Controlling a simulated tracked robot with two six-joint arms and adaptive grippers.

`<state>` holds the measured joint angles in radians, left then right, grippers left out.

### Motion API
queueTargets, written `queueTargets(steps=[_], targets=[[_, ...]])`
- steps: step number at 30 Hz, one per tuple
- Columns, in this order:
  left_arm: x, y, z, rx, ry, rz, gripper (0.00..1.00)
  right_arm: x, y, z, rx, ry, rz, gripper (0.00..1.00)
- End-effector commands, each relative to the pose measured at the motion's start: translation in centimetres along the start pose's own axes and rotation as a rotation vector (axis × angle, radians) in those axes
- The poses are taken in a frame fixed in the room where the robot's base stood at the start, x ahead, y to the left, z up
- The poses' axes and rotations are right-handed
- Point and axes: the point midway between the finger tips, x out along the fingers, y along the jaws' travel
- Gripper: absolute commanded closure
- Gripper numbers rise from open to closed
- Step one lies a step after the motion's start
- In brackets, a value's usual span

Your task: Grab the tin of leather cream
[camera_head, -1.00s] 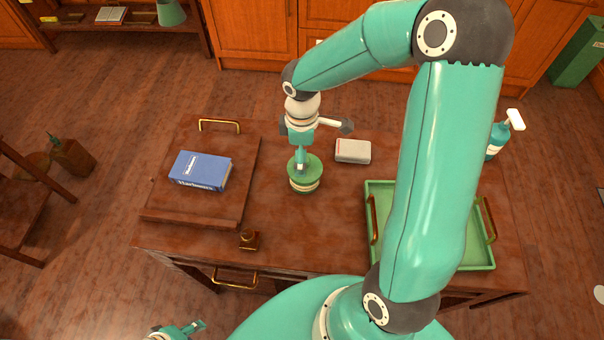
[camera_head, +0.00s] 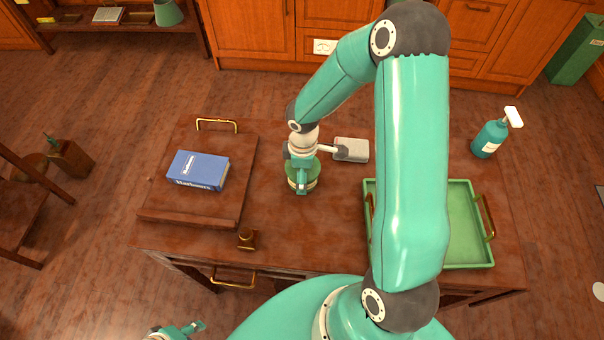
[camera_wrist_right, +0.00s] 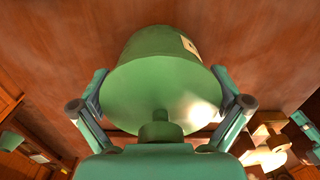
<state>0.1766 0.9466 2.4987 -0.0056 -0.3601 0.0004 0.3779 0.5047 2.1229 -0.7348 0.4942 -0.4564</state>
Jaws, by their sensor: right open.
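The tin (camera_head: 313,176), round and green with a pale band, stands upright on the wooden desk (camera_head: 300,232), partly hidden under my right gripper. In the right wrist view the green tin (camera_wrist_right: 165,80) fills the space between the fingers, with a small pale label on its side. My right gripper (camera_head: 302,186) is open, and its fingers (camera_wrist_right: 163,100) are on both sides of the tin. I cannot tell whether they touch it. My left gripper (camera_head: 196,328) shows only small at the bottom edge, and its jaw state is unclear.
A pale box (camera_head: 351,149) lies just right of the tin. A blue book (camera_head: 198,170) rests on a wooden board (camera_head: 228,208) at left. A green tray (camera_head: 470,264) and a spray bottle (camera_head: 490,138) are at right.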

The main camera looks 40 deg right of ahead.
Motion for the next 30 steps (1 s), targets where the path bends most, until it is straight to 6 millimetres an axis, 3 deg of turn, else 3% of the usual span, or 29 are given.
queueTargets(steps=[2, 15, 30], targets=[[0.00, 0.00, 0.01, 0.000, 0.000, 0.000, 0.60, -0.03, 0.01, 0.00, 0.000, 0.000, 0.000, 0.00], [-0.01, 0.00, 0.01, 0.000, 0.000, 0.000, 0.60, -0.08, 0.02, -0.01, 0.000, 0.000, 0.001, 0.70], [-0.10, 0.04, 0.01, 0.000, 0.000, 0.000, 0.60, -0.62, 0.09, 0.00, 0.000, 0.000, 0.003, 0.70]])
